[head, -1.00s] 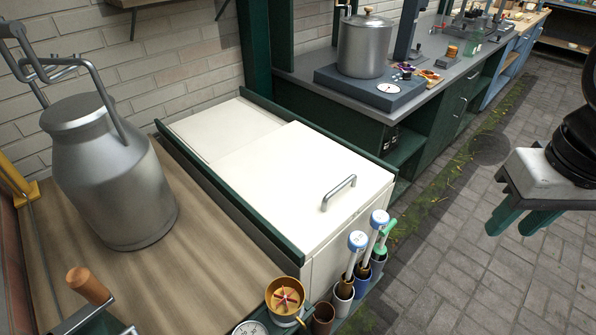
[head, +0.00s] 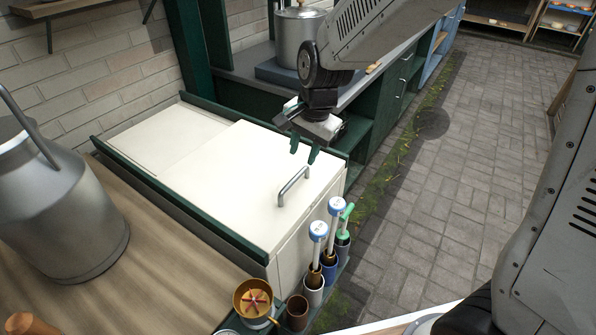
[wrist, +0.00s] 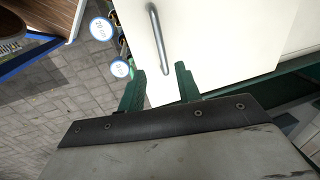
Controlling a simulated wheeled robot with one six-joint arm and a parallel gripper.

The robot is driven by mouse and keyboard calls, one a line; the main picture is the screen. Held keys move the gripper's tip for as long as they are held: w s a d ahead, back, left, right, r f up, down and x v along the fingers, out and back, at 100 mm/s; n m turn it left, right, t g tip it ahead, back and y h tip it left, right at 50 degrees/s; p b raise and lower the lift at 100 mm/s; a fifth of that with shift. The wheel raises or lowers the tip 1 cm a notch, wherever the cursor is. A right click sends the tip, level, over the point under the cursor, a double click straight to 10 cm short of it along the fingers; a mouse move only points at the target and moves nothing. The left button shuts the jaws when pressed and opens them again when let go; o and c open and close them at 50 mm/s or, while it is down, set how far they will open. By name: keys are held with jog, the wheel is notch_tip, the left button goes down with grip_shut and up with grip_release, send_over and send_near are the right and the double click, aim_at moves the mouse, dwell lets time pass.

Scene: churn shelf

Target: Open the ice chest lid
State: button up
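The ice chest is a white box with a dark green frame, and its white lid (head: 232,185) lies flat and closed on top. A metal bar handle (head: 293,187) stands on the lid near its right front edge; it also shows in the wrist view (wrist: 159,40). My gripper (head: 304,153) hovers above the far right part of the lid, just beyond the handle. Its green fingers are apart and empty. In the wrist view my gripper (wrist: 160,80) has the handle's near end between and ahead of its fingertips, seemingly without contact.
Blue-topped tools (head: 318,232) stand in tubes along the chest's front, near the handle. A brass cup (head: 255,298) sits at the near corner. A large metal churn (head: 65,215) stands on the wooden top at left. A steel pot (head: 298,38) is on the counter behind.

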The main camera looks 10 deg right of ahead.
aim_at(296, 177)
jog(key=f, duration=0.2)
jog(key=w+a+f, duration=0.1)
jog(key=f, duration=0.5)
jog(key=shift+w+a, duration=0.15)
grip_shut()
